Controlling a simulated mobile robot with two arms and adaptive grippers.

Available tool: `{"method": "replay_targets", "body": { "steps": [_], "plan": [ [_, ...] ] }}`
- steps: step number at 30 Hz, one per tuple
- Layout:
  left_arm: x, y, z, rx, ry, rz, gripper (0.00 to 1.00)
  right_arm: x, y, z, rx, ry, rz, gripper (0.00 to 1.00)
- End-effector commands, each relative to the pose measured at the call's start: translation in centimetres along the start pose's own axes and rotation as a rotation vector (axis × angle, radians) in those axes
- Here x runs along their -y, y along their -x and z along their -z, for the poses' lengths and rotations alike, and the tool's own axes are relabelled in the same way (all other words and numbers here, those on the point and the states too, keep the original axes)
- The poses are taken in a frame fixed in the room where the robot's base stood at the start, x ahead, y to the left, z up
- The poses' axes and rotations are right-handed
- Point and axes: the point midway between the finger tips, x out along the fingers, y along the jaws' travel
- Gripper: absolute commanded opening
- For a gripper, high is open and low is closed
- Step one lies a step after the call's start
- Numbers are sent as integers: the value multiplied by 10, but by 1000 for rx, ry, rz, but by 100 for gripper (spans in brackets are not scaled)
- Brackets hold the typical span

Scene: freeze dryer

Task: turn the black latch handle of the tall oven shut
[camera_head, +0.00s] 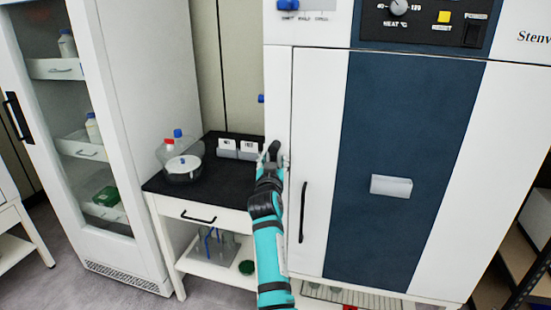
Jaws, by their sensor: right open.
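The tall oven (318,120) fills the right half, white with a wide dark blue stripe down its door. The door looks closed against the body. A slim black handle (303,212) stands upright near the door's left edge. My right gripper (272,152) is open and empty, up and to the left of this handle, at the oven's left front edge. Its teal arm rises from the bottom and hides part of that edge. I cannot tell whether the fingers touch the oven. My left gripper is out of view.
A white side table with a black top (218,177) stands left of the oven, holding bottles and white card-like boxes (238,149). A white glass-door cabinet (150,120) stands farther left. A control panel (425,22) tops the oven. Floor shows at lower left.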

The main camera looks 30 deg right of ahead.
Motion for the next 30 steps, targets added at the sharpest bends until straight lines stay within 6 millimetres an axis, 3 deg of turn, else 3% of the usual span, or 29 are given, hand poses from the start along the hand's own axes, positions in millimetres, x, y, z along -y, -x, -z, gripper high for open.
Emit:
{"method": "replay_targets", "body": {
  "steps": [7,18,30],
  "plan": [
    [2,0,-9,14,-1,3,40,0,0,1,-1,0,0,44],
    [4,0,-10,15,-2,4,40,0,0,0,-1,1,0,0],
    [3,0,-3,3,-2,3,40,0,0,0,0,1,0,0]
  ]
}}
